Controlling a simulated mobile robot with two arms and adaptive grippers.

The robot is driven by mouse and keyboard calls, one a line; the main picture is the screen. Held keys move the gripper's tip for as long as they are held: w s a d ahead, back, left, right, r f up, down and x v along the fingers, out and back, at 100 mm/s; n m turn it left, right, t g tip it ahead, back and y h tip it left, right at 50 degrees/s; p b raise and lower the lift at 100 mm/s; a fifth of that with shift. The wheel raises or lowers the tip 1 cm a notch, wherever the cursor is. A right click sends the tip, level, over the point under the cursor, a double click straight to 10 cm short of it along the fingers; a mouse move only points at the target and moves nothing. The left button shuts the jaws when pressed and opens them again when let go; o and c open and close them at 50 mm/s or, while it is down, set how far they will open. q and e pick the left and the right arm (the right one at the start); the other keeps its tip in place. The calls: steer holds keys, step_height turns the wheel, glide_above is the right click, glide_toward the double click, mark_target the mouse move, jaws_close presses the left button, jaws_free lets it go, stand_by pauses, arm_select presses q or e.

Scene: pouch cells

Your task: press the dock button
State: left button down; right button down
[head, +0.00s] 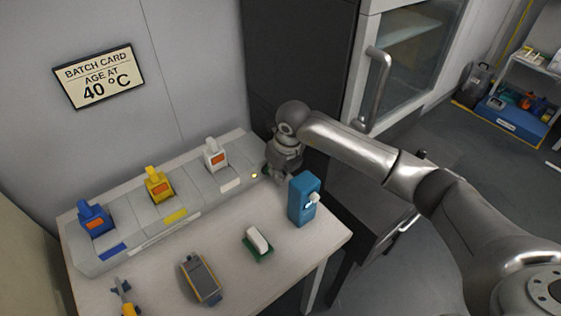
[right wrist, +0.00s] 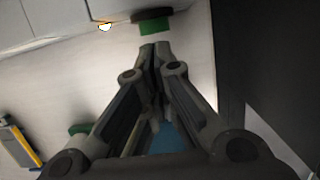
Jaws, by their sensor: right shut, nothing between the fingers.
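The grey dock (head: 136,238) lies along the wall in the head view, with a blue, a yellow and a white unit on it. A small lit lamp (head: 254,175) sits near its right end and also glows in the right wrist view (right wrist: 104,26). My right gripper (head: 277,176) points down at the dock's right end, shut and empty. In the right wrist view, a dark round piece (right wrist: 152,14) with a green patch (right wrist: 154,28), possibly the dock button, lies just beyond my shut fingertips (right wrist: 155,46). I cannot tell whether they touch. In the head view my gripper hides that spot.
A blue dispenser (head: 304,198) stands close beside my right gripper. A white block on a green base (head: 257,243), a grey-yellow device (head: 201,278) and a yellow tool (head: 124,298) lie on the white table (head: 228,271). A dark cabinet stands behind.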

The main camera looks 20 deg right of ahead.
steer(key=shift+w+f, duration=0.1)
steer(key=shift+f, duration=0.5)
